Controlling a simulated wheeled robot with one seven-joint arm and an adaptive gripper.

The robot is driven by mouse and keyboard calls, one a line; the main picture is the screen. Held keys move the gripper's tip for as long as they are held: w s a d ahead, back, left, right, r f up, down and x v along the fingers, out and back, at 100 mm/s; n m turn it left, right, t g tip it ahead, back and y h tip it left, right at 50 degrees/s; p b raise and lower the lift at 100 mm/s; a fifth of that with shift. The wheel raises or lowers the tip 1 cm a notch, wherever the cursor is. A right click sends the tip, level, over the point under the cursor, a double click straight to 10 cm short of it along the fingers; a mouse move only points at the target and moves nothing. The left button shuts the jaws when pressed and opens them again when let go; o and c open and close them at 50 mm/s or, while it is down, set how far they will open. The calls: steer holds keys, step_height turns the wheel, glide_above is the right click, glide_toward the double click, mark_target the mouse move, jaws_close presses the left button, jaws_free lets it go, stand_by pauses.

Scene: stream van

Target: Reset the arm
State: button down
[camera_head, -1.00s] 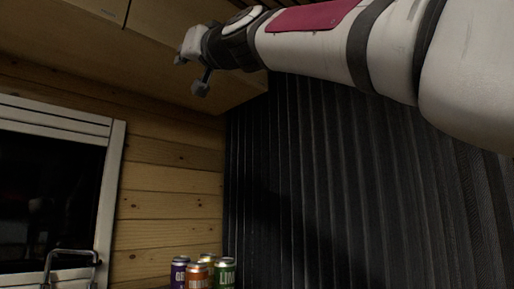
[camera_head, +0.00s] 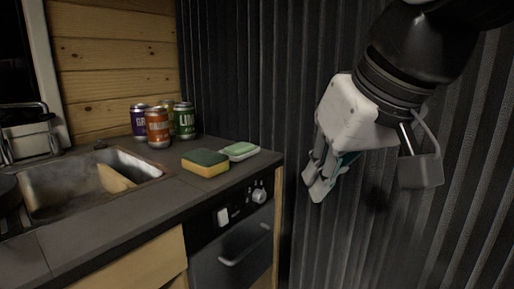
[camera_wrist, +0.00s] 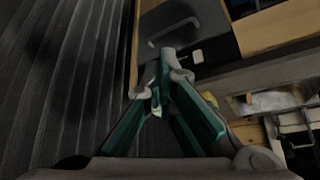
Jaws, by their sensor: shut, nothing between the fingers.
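My gripper (camera_head: 318,186) hangs at the right of the head view, pointing down, in front of the dark ribbed wall. It is to the right of the counter's end and apart from it. In the wrist view its green-sided fingers (camera_wrist: 163,72) come together at the tips, shut with nothing between them. The upper part of my arm runs out of the head view at the top right.
The counter (camera_head: 110,225) holds a sink (camera_head: 60,190), several cans (camera_head: 158,127), a green-and-yellow sponge (camera_head: 205,163) and a soap dish (camera_head: 240,151). An oven (camera_head: 235,250) is below its right end. The ribbed wall (camera_head: 255,70) stands behind.

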steer(key=s+d+f+m+g+h, duration=0.1)
steer(key=s+d+f+m+g, duration=0.15)
steer(key=s+d+f, duration=0.45)
steer(key=s+d+f+m+g+h, duration=0.1)
steer(key=s+d+f+m+g, duration=0.2)
steer(key=s+f, duration=0.8)
step_height(320, 180, up, 33)
steer(key=s+d+n+t+p, duration=0.1)
steer(key=n+t+p, duration=0.1)
steer(key=p, duration=2.8)
steer(key=shift+t, duration=0.85)
steer(key=shift+s, duration=0.1)
